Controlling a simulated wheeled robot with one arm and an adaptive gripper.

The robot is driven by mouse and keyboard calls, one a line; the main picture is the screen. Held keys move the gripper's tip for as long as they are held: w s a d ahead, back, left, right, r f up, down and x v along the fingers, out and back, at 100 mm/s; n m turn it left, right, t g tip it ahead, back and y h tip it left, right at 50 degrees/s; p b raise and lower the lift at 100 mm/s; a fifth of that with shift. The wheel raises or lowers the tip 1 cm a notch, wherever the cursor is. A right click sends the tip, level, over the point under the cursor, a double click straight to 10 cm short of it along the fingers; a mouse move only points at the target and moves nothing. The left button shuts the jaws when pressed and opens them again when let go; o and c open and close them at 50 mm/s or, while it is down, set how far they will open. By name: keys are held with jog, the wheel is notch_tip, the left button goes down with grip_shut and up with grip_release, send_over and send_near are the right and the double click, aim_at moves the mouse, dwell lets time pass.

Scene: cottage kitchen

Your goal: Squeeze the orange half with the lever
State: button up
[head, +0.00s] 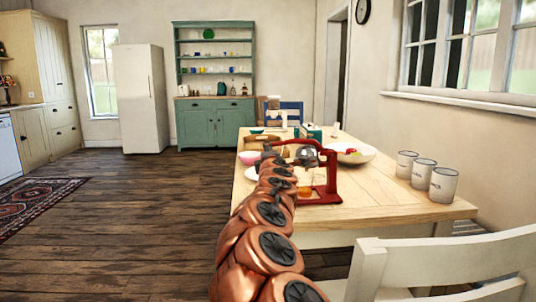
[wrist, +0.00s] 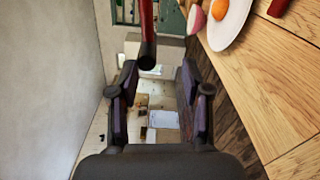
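A red lever press (head: 331,178) stands on the wooden table, with a grey metal head and a glass (head: 306,187) holding something orange under it. Its red lever with a black end (wrist: 148,50) shows in the wrist view, ahead of and roughly between my fingertips. My gripper (wrist: 158,78) is open, and I see nothing held between the fingers. In the head view my copper arm hides most of the gripper near the lever's end. An orange round piece (wrist: 219,9) lies on a white plate (wrist: 230,30); I cannot tell if it is a half.
The table (head: 390,205) also bears a pink bowl (head: 250,157), a wide bowl of fruit (head: 352,156) and three pale canisters (head: 424,174) at the right. A white chair (head: 440,262) stands at the near edge. Open wooden floor lies left of the table.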

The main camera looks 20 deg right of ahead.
jog(key=shift+v, duration=2.65)
